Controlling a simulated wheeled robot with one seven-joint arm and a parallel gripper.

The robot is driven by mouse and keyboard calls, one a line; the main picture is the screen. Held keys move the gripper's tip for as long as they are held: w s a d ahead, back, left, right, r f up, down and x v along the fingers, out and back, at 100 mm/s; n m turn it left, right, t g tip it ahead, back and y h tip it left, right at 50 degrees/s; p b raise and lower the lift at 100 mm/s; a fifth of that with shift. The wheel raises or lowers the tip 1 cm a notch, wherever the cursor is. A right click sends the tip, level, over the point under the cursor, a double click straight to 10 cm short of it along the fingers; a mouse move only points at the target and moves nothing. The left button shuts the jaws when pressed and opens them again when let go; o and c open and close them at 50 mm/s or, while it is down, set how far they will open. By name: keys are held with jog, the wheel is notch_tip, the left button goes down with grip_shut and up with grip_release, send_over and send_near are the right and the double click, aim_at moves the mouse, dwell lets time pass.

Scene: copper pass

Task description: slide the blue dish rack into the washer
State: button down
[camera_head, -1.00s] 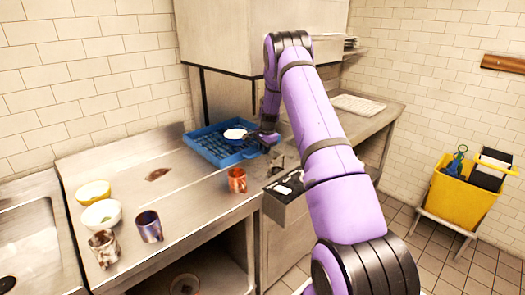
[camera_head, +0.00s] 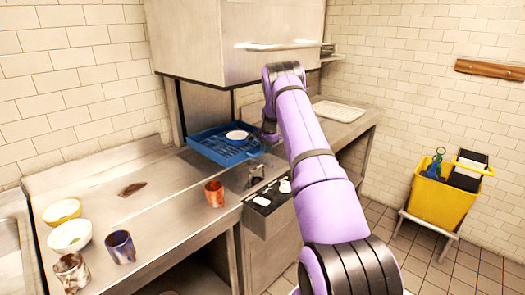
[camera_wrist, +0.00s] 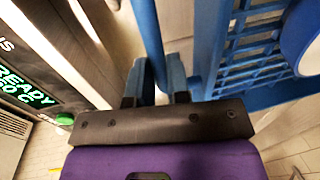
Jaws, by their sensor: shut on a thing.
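The blue dish rack (camera_head: 240,157) rests on the steel counter, largely under the raised hood of the washer (camera_head: 235,40). Its left end lies near the washer's left post. A white dish (camera_head: 238,135) sits in the rack; its edge also shows in the wrist view (camera_wrist: 304,42). My gripper (camera_head: 268,136) is at the rack's right side. In the wrist view my gripper (camera_wrist: 155,78) is shut on a blue bar of the rack, with the rack's lattice (camera_wrist: 250,50) to the right. The far side of the rack is partly hidden.
A control box (camera_head: 268,208) juts out in front. A pale tray (camera_head: 338,111) lies on the right counter.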

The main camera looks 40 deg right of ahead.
jog(key=shift+d, duration=0.2)
jog(key=c, duration=1.1)
grip_release()
jog(key=shift+r, duration=0.1)
jog(key=shift+r, duration=0.35)
jog(key=r, duration=0.2)
jog(key=shift+s+a+r, duration=0.15)
jog(key=shift+s+r, duration=0.05)
jog(key=shift+r, duration=0.2)
jog(key=s+a+r, duration=0.1)
jog(key=s+a, duration=0.7)
jog(key=s, duration=0.5)
jog(key=shift+a+r, duration=0.15)
